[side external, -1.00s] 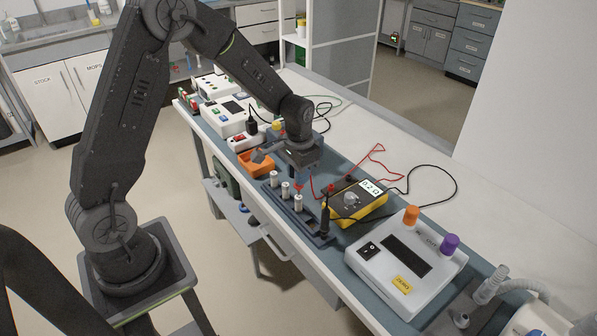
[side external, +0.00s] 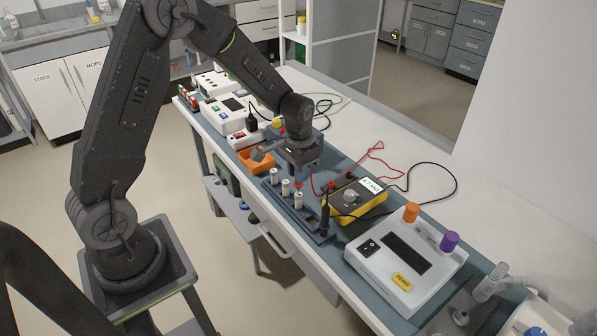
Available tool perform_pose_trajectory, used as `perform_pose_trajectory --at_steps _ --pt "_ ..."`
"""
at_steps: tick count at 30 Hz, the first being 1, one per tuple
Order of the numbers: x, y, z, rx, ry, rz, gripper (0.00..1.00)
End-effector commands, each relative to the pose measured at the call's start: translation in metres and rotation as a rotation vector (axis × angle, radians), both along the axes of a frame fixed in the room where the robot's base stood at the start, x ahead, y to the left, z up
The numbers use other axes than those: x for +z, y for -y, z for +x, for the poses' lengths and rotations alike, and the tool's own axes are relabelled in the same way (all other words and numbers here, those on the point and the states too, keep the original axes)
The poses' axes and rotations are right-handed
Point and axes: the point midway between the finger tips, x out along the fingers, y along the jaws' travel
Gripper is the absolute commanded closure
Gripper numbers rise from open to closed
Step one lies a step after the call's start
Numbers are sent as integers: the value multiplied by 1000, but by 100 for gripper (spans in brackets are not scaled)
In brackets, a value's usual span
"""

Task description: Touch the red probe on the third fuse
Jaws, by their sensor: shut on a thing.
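My gripper (side external: 303,172) is shut on the red probe (side external: 299,187), of which only a small red part shows beneath the jaws. Three pale fuses stand upright in a row in a blue-grey holder (side external: 311,230): one at the left (side external: 274,177), a middle one (side external: 286,188) and a near one (side external: 298,201). The red part is just above and behind the near fuse; I cannot tell whether the tip touches it. A black probe (side external: 325,218) stands upright at the holder's near end. The yellow meter (side external: 368,214) has a lit display (side external: 370,184), too small to read surely.
Red and black leads (side external: 440,170) loop over the white bench behind the meter. A white device with orange and purple knobs (side external: 405,262) stands at the right. An orange tray (side external: 256,160) and white boxes (side external: 222,112) are to the left.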

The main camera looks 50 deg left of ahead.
Motion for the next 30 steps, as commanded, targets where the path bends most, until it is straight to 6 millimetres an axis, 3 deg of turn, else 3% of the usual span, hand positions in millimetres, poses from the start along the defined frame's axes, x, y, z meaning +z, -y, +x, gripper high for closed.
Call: perform_pose_trajectory --at_steps 21,30 --pt "56 0 1 0 2 0 100" --pt "67 0 0 0 1 0 100"
